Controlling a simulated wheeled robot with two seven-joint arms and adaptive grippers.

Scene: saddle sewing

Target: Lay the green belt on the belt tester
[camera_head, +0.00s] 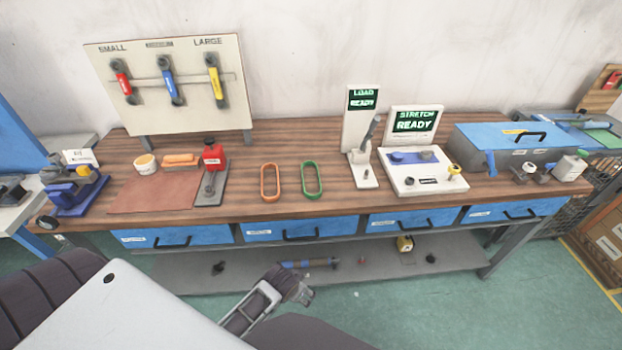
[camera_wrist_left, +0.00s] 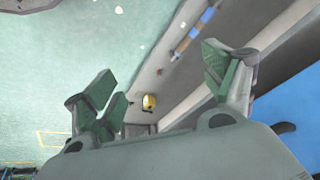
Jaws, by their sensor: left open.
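The green belt (camera_head: 312,181) is a narrow upright-looking loop lying on the wooden bench near its middle. The belt tester (camera_head: 425,172) appears to be the white unit to its right, with a blue part, a yellow-topped knob and a screen reading "STRETCH READY" (camera_head: 414,121). My left gripper (camera_head: 283,289) is below and in front of the bench edge, apart from the belt. In the left wrist view my left gripper (camera_wrist_left: 160,88) is open with nothing between its fingers. My right gripper is not in view.
An orange belt (camera_head: 270,182) lies just left of the green one. A white "LOAD READY" stand (camera_head: 360,120) with a lever stands between belts and tester. Blue drawers (camera_head: 300,228) and a lower shelf (camera_head: 230,279) are under the bench top (camera_head: 330,207).

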